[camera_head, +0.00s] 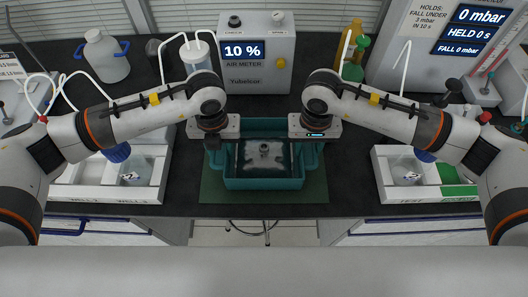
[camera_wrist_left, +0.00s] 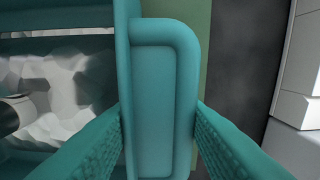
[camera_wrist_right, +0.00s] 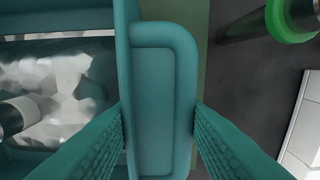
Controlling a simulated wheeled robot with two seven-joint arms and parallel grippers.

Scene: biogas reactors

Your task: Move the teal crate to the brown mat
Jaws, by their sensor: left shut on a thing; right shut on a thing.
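The teal crate (camera_head: 264,184) stands on a dark green mat (camera_head: 312,192) at the middle of the bench's front edge. It holds a grey-white crumpled lining and a small grey fitting. My left gripper (camera_head: 213,142) is shut on the crate's left handle, which also shows between the fingers in the left wrist view (camera_wrist_left: 163,100). My right gripper (camera_head: 315,140) is shut on the right handle, seen between the fingers in the right wrist view (camera_wrist_right: 163,100). I see no brown mat in any view.
White trays with bottles stand left (camera_head: 105,195) and right (camera_head: 440,194) of the crate. The air meter (camera_head: 258,65) stands behind it. Several bottles and a pressure panel (camera_head: 425,50) line the back. Narrow bare dark strips of bench flank the mat.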

